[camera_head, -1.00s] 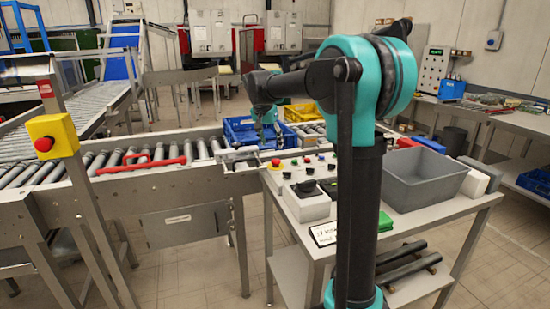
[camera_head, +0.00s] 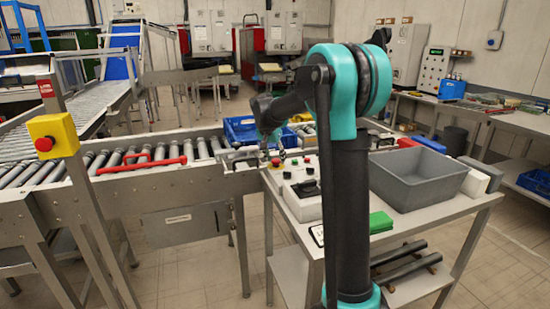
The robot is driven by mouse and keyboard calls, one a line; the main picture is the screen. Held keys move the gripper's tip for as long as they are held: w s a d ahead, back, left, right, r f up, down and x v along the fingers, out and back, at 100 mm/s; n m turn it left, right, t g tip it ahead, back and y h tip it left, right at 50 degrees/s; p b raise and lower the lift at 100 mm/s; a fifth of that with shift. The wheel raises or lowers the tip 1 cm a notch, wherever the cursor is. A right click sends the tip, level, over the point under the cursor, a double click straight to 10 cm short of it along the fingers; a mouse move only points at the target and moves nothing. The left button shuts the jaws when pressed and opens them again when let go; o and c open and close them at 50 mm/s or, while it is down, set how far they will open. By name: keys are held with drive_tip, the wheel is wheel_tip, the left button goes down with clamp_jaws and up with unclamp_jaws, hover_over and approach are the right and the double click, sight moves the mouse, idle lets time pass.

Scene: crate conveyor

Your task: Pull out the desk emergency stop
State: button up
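The desk emergency stop (camera_head: 275,162) is a small red button on a yellow base. It sits at the left end of the control desk, beside the conveyor's end. My gripper (camera_head: 280,150) hangs from the dark wrist just above and slightly right of the button, pointing down. It is small and partly lost against the blue crate and desk behind. I cannot tell whether its fingers are open or whether they touch the button.
Another red button sits on a yellow box (camera_head: 52,134) on the left post. A red handle (camera_head: 140,164) lies over the rollers. A blue crate (camera_head: 240,131) is on the conveyor. A grey bin (camera_head: 418,178) and green block (camera_head: 380,222) are on the desk.

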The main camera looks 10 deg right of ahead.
clamp_jaws()
drive_tip(key=shift+r, duration=0.7)
drive_tip(key=shift+o, duration=1.4)
unclamp_jaws()
drive_tip(key=v, duration=1.2)
drive_tip(key=shift+f, duration=0.1)
drive_tip(key=shift+s+a, duration=0.1)
drive_tip(key=shift+s, duration=0.05)
